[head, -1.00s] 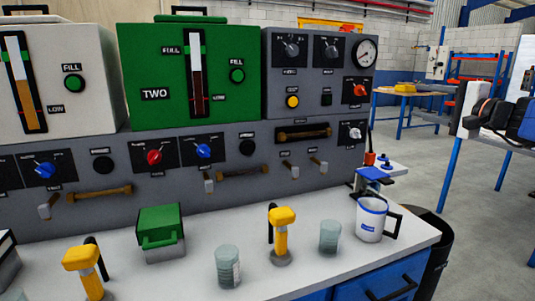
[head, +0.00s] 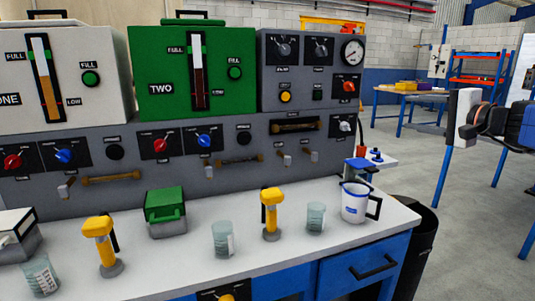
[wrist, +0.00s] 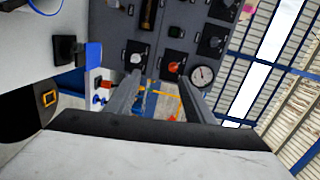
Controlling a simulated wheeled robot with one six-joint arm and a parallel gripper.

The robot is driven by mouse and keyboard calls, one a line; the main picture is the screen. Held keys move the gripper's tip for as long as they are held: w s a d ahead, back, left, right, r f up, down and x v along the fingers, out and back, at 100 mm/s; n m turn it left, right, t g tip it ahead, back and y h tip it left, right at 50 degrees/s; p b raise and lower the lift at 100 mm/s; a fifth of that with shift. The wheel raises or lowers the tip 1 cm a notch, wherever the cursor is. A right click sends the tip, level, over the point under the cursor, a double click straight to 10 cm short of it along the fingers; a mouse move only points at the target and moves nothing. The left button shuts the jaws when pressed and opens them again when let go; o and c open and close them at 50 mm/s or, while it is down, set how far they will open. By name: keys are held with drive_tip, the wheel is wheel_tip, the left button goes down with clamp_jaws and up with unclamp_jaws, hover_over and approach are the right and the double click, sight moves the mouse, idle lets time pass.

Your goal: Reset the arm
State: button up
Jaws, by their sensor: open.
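My gripper (wrist: 158,78) shows in the wrist view with its two fingers apart and nothing between them. It points past the panel's gauge end, and the wrist picture is turned on its side. In the head view part of my arm (head: 505,124) shows at the right edge, off to the right of the bench and clear of it. The gripper's fingers cannot be made out in the head view.
The white counter (head: 265,256) holds a white mug (head: 354,204), glass beakers (head: 223,239), yellow-topped posts (head: 270,214) and a green-lidded box (head: 165,211). The panel (head: 225,146) with green tank (head: 191,72) stands behind. Open floor (head: 470,220) lies right.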

drive_tip(key=s+a+f+n+g+h, duration=0.1)
drive_tip(key=s+a+f+n+g, duration=0.25)
drive_tip(key=s+a+f, duration=0.55)
drive_tip(key=s+a+f+n+g, duration=0.35)
drive_tip(key=s+a+f, duration=0.25)
drive_tip(key=f, duration=0.4)
drive_tip(key=s+d+f+n+g+h, duration=0.1)
drive_tip(key=s+d+f+n+h, duration=0.1)
drive_tip(key=s+f, duration=0.5)
drive_tip(key=s+d+f+n+g+h, duration=0.2)
drive_tip(key=s+f+n+h, duration=0.1)
drive_tip(key=s+f, duration=0.5)
drive_tip(key=shift+s+n+g+h, duration=0.25)
drive_tip(key=shift+n+g+h, duration=0.05)
drive_tip(key=shift+d, duration=0.1)
